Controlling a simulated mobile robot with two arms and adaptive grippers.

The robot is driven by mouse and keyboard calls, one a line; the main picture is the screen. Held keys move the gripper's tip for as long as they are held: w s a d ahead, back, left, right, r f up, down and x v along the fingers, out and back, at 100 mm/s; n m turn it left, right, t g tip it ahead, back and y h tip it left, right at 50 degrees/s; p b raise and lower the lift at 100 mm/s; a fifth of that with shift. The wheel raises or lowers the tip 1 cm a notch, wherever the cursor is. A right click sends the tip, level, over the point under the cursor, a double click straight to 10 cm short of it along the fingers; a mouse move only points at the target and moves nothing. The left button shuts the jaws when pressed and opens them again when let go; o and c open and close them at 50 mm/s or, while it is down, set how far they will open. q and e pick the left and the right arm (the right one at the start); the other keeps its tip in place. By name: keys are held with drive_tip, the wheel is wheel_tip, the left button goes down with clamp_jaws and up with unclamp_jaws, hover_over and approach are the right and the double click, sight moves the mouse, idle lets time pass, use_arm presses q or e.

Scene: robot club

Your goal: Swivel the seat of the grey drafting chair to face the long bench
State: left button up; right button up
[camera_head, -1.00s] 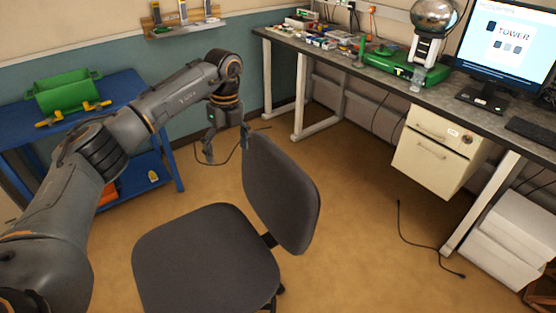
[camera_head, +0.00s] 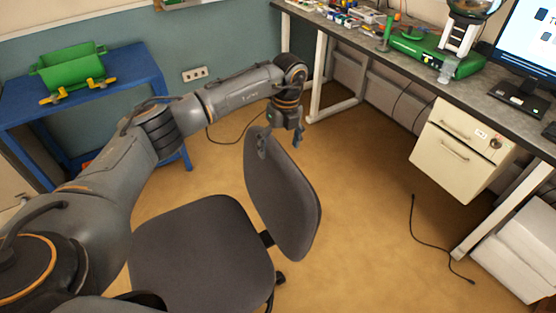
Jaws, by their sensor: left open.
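The grey drafting chair shows its seat (camera_head: 195,255) at the lower middle and its upright backrest (camera_head: 285,195) on the seat's right side, toward the long bench. The long bench (camera_head: 462,83) runs along the right wall. My left gripper (camera_head: 281,147) is open at the top of the backrest, with one finger over its near face and the other at the far right side of its upper edge. I cannot tell whether the fingers touch it. The chair's base is mostly hidden below the seat. My right gripper is not in view.
A blue table (camera_head: 150,75) with a green bin (camera_head: 70,68) stands at the left. A drawer unit (camera_head: 460,150) hangs under the bench. A black cable (camera_head: 425,235) lies on the floor at the right.

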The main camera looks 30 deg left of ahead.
sight(278, 165)
use_arm(q)
wheel_tip(278, 165, down, 6)
drive_tip(key=shift+s+a+p, duration=0.1)
drive_tip(key=shift+p, duration=0.55)
drive_tip(key=shift+f, duration=0.3)
drive_tip(key=shift+s+a+f, duration=0.1)
drive_tip(key=shift+f, duration=0.2)
drive_tip(key=shift+c, duration=1.2)
drive_tip(key=c, duration=1.5)
drive_tip(key=shift+o, duration=0.2)
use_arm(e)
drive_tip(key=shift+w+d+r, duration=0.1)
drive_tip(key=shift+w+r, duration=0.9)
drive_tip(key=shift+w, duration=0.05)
